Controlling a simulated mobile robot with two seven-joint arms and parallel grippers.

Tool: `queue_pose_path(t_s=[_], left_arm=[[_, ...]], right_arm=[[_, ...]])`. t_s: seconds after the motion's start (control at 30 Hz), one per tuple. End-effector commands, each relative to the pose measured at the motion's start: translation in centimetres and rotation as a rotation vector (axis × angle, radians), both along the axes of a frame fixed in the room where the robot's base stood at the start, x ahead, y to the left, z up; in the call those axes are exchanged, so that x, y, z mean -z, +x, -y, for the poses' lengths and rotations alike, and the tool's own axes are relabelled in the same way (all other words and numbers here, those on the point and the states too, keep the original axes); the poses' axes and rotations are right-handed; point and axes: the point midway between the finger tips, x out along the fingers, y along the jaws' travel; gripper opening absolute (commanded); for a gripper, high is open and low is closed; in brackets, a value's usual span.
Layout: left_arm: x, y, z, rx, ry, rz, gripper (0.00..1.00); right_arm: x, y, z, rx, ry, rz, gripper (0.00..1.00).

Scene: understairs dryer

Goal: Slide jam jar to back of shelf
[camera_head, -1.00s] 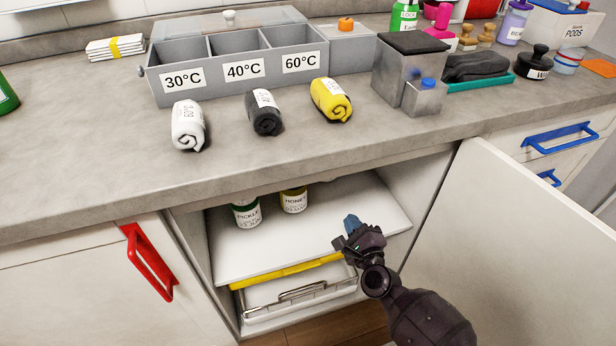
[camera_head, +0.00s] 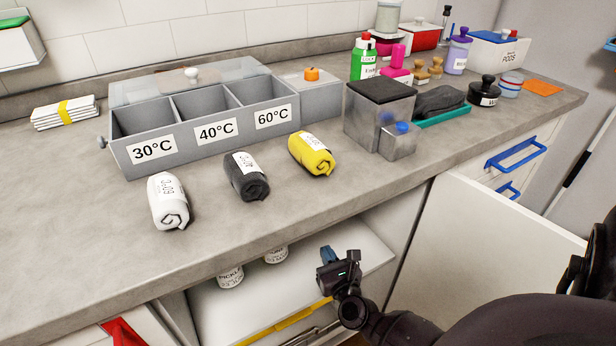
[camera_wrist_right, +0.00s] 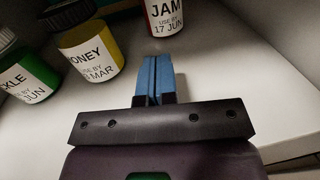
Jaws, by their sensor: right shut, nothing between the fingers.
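The jam jar (camera_wrist_right: 164,18) stands upright on the white shelf in the right wrist view, cut off by the top edge, with a red body and a white label. It lies ahead of my right gripper (camera_wrist_right: 152,65), slightly right of the blue fingertips and apart from them. The gripper is shut and empty. In the head view my right gripper (camera_head: 325,254) is at the open cupboard, over the white shelf (camera_head: 335,262); the jam jar is hidden there. My left gripper is not in view.
A honey jar (camera_wrist_right: 90,50) and a pickle jar (camera_wrist_right: 28,75) stand left of the gripper. The worktop (camera_head: 330,195) overhangs the shelf. An open cupboard door (camera_head: 490,235) stands at right. Rolled cloths and a grey divided box (camera_head: 200,125) are on the worktop.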

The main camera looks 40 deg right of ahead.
Motion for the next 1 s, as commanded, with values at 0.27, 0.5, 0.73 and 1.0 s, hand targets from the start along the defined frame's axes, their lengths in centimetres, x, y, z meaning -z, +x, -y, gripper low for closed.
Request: queue_pose_path(t_s=[0.27, 0.5, 0.73, 1.0], left_arm=[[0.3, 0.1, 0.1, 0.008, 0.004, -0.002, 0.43], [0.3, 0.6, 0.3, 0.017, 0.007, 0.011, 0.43], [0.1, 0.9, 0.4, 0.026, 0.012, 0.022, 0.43], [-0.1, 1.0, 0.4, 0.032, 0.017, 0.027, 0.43]], right_arm=[[0.1, 3.8, 1.4, -0.001, -0.003, 0.0, 0.0], [0.1, 7.8, 3.0, -0.001, -0.004, -0.001, 0.0], [0.1, 11.0, 4.3, -0.001, -0.004, -0.001, 0.0], [0.0, 12.6, 4.9, -0.002, -0.004, -0.001, 0.0]])
